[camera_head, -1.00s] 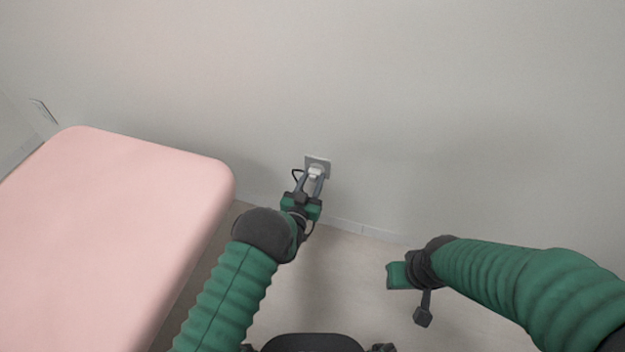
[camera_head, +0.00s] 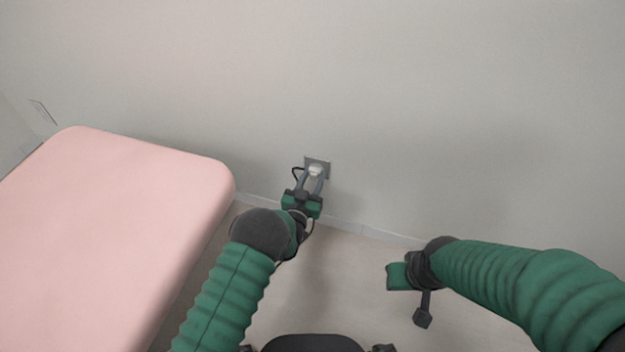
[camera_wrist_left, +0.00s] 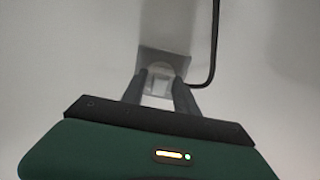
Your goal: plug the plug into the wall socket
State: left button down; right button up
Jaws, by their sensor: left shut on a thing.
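The wall socket (camera_head: 326,163) is a grey square plate on the wall, and it also shows in the left wrist view (camera_wrist_left: 150,60). The white plug (camera_head: 315,170) is at the socket plate, between the fingers of my left gripper (camera_head: 311,184). In the left wrist view the plug (camera_wrist_left: 160,76) overlaps the plate, with both fingers on its sides. I cannot tell how deep its pins sit, as the contact is hidden. A black cord (camera_wrist_left: 214,40) loops beside it. My right gripper (camera_head: 397,276) is away from the wall at the right, its fingers not clearly seen.
A pink padded treatment bed (camera_head: 110,220) fills the left side, close to my left arm. The wall (camera_head: 450,120) is bare around and right of the socket. Pale floor (camera_head: 345,270) lies open between my arms.

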pick_arm(q)
jog(key=c, duration=0.9)
grip_release()
jog(key=shift+o, duration=0.2)
jog(key=p+v, duration=0.9)
jog(key=v, duration=0.7)
jog(key=shift+s+p, duration=0.3)
jog(key=shift+s, duration=0.05)
